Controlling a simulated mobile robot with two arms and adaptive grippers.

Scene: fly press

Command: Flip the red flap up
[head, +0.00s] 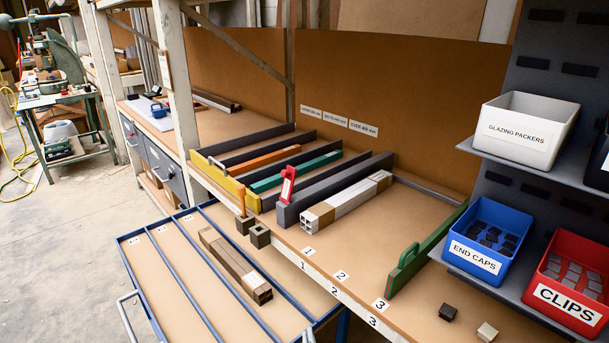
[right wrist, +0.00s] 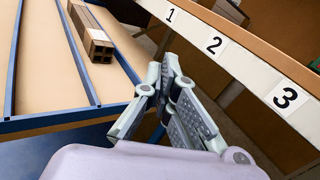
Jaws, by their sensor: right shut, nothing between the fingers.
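The red flap (head: 288,185) stands up, slightly tilted, at the front end of a dark grey divider (head: 335,188) on the bench. It has a pale patch on its face. The red flap does not show in the right wrist view. My right gripper (right wrist: 167,76) is shut and empty in the right wrist view, beside the bench's numbered front edge and the blue-framed drawer. I cannot make out either gripper in the head view.
A white bar (head: 345,203) lies right of the divider. Bins (head: 483,240) sit on right-hand shelves. Bay 3's bench surface is mostly clear.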

